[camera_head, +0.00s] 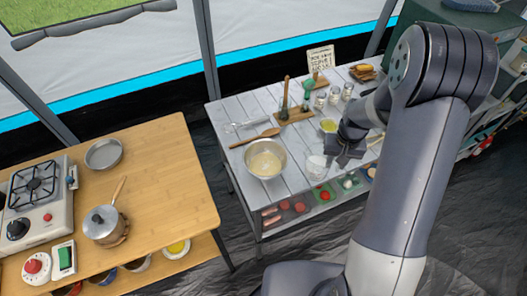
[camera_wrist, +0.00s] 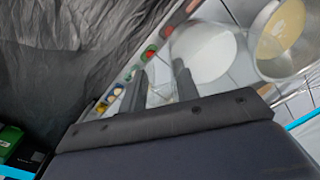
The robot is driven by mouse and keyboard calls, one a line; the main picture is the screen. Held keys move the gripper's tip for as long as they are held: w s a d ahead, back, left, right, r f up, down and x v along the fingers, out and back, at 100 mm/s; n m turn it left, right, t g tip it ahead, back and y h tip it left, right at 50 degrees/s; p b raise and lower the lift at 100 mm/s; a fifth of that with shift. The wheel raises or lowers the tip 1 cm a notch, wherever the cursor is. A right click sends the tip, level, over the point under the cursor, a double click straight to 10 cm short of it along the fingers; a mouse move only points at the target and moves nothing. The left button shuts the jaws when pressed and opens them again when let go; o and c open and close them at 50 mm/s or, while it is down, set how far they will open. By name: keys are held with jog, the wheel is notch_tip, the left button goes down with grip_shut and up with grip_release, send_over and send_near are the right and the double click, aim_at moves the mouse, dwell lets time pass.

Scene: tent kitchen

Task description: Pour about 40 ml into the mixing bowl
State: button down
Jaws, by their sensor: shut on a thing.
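The mixing bowl (camera_head: 265,158) is a wide metal bowl with pale yellowish contents, standing on the near side of the grey slatted table. It also shows at the upper right of the wrist view (camera_wrist: 285,35). My gripper (camera_head: 332,158) is just right of the bowl, shut on a clear measuring cup (camera_head: 316,167). In the wrist view the whitish, see-through cup (camera_wrist: 205,52) is beyond my fingertips (camera_wrist: 162,80), close beside the bowl. The grip point is hard to make out. I cannot tell the cup's tilt or its liquid level.
A small bowl of yellow stuff (camera_head: 329,126) stands behind my gripper. A wooden spoon (camera_head: 255,138), a whisk (camera_head: 243,125) and several jars (camera_head: 334,95) are on the table. A shelf below holds coloured food trays (camera_head: 322,195). A wooden counter (camera_head: 150,170) with a stove is at left.

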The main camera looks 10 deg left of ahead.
jog(key=shift+r+p, duration=0.65)
jog(key=shift+r, duration=0.3)
jog(key=shift+w+a+n, duration=0.25)
jog(key=shift+a+n, duration=0.35)
jog(key=a+n, duration=0.3)
jog(key=a, duration=0.1)
jog(key=w+a+r+n, duration=0.1)
jog(key=a+n, duration=0.3)
jog(key=w+a+n, duration=0.1)
jog(key=a+n, duration=0.3)
jog(key=a, duration=0.1)
jog(key=shift+w+r, duration=0.15)
jog(key=shift+w, duration=0.05)
